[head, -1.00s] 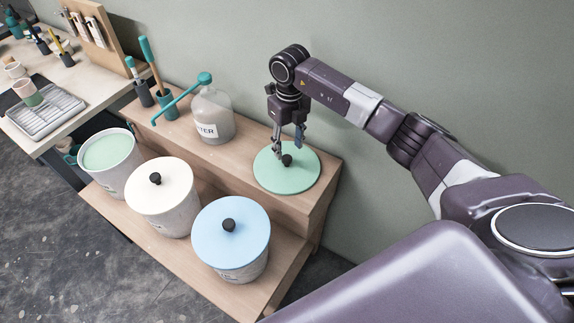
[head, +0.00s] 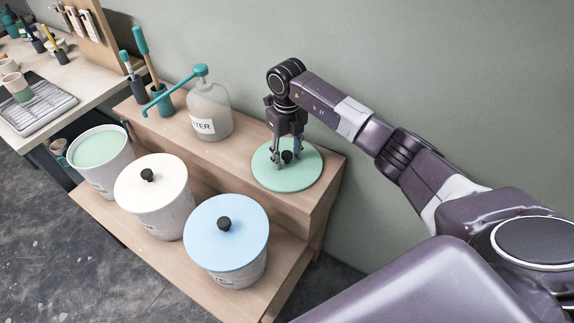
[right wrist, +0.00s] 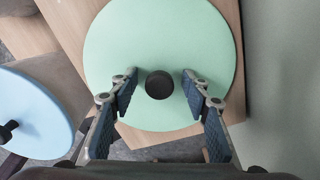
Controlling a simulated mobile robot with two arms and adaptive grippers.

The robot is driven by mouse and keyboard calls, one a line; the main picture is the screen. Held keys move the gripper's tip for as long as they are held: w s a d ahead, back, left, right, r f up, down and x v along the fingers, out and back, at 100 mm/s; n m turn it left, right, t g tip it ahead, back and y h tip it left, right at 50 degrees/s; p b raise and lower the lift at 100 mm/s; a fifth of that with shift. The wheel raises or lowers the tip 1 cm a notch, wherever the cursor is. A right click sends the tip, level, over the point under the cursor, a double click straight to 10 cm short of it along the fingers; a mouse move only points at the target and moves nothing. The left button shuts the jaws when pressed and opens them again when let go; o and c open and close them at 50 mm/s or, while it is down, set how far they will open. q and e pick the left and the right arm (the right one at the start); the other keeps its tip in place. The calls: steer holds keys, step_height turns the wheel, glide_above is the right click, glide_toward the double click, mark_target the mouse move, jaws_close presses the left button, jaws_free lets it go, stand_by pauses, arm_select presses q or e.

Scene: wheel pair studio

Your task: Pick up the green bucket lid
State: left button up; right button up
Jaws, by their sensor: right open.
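The green bucket lid (head: 300,177) lies flat on the upper wooden shelf, near its right end, with a round black knob (head: 287,156) in its middle. My right gripper (head: 286,163) points down over the lid, its fingers on either side of the knob. In the right wrist view the lid (right wrist: 165,40) fills the middle, and the knob (right wrist: 159,85) shows between the tips of the open right gripper (right wrist: 157,84). Gaps remain between the knob and both fingers. My left gripper is not in view.
An open bucket of green glaze (head: 99,148), a white-lidded bucket (head: 155,200) and a blue-lidded bucket (head: 227,240) stand on the lower shelf. A pump bottle (head: 209,112) and tool holders stand left of the green lid. A wall (head: 400,70) rises behind.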

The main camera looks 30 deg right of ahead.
jaws_close()
steer(key=shift+r, duration=0.1)
steer(key=shift+r, duration=0.1)
